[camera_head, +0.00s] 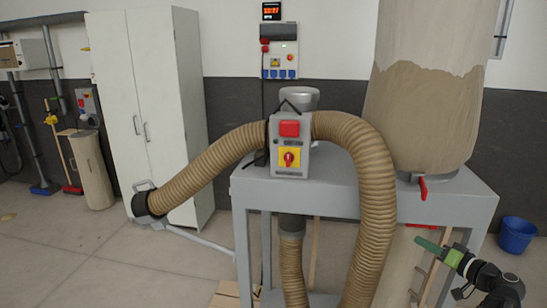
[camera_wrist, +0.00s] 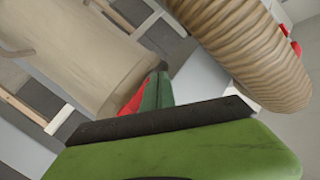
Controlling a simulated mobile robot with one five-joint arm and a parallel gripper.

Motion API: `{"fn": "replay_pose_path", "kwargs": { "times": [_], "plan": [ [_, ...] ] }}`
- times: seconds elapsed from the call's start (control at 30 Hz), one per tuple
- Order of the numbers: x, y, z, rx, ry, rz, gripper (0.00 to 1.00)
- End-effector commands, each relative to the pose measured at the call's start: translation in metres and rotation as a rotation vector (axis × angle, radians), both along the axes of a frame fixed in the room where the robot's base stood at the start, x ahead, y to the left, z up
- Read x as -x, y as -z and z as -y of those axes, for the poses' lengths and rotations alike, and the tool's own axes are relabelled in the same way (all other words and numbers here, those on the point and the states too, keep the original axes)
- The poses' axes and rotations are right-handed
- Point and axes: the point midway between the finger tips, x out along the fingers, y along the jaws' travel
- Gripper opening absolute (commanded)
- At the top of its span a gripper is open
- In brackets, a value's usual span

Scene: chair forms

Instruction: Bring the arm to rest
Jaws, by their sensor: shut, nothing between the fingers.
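My gripper (camera_head: 430,245) is at the lower right of the head view, its green fingers pointing left beside the grey frame of the dust extractor. In the wrist view its dark green finger (camera_wrist: 158,90) stands up from the black and green body, with a red strip beside it; I cannot tell what the strip belongs to. The fingers are shut and hold nothing. My black arm enters from the lower right corner of the head view.
The grey extractor table (camera_head: 340,190) stands close to my gripper, with a ribbed brown hose (camera_head: 375,200) and a large beige bag (camera_head: 420,110) above. A red handle (camera_head: 423,188) hangs below the bag. A blue bucket (camera_head: 517,234) stands behind at right.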

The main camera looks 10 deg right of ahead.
Motion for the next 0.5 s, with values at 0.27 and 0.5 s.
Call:
{"fn": "replay_pose_path", "kwargs": {
  "times": [0.27, 0.5],
  "plan": [
    [-0.112, 0.018, -0.210, 0.053, -0.369, -0.063, 0.00],
    [-0.122, 0.085, -0.404, 0.213, -0.701, -0.326, 0.00]
  ]
}}
